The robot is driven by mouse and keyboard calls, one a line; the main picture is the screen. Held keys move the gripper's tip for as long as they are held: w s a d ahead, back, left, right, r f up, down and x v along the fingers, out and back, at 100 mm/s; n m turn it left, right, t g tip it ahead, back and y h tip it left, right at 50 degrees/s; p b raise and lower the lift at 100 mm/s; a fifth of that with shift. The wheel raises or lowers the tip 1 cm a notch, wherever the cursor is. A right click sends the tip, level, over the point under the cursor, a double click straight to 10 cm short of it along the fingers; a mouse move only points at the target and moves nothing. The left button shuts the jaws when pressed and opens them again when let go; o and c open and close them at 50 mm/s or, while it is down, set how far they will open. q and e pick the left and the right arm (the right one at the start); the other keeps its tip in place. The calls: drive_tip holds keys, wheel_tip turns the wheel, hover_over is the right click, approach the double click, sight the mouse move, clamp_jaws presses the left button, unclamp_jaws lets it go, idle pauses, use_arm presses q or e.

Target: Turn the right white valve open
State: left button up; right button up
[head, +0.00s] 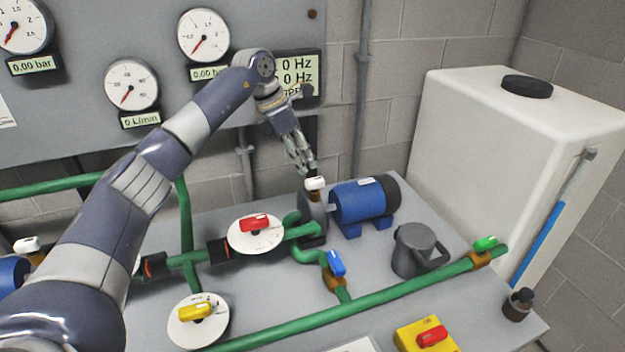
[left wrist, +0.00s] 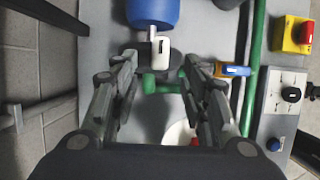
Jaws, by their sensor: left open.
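The right white valve has a small white handle (head: 316,183) on top of the grey pump (head: 312,214), beside the blue motor. My left gripper (head: 308,168) points down just above this handle. In the left wrist view the white handle (left wrist: 153,53) appears between the two open fingertips (left wrist: 159,57), nearer the left one. I see no clear contact with it. Another white valve handle (head: 28,245) sits at the far left, beyond my left arm. My right gripper is in neither view.
The blue motor (head: 362,203) adjoins the pump on the right. A red-handled valve (head: 254,223), a blue-handled valve (head: 336,263) and a yellow-handled valve (head: 196,312) stand nearby. A grey jug (head: 414,250) and a white tank (head: 480,150) are to the right. Gauges hang behind.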

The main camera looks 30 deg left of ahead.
sight(314, 179)
use_arm(q)
drive_tip(key=x, duration=0.8)
drive_tip(key=shift+p, duration=0.35)
drive_tip(key=shift+r, duration=0.1)
drive_tip(key=shift+c, duration=0.6)
clamp_jaws()
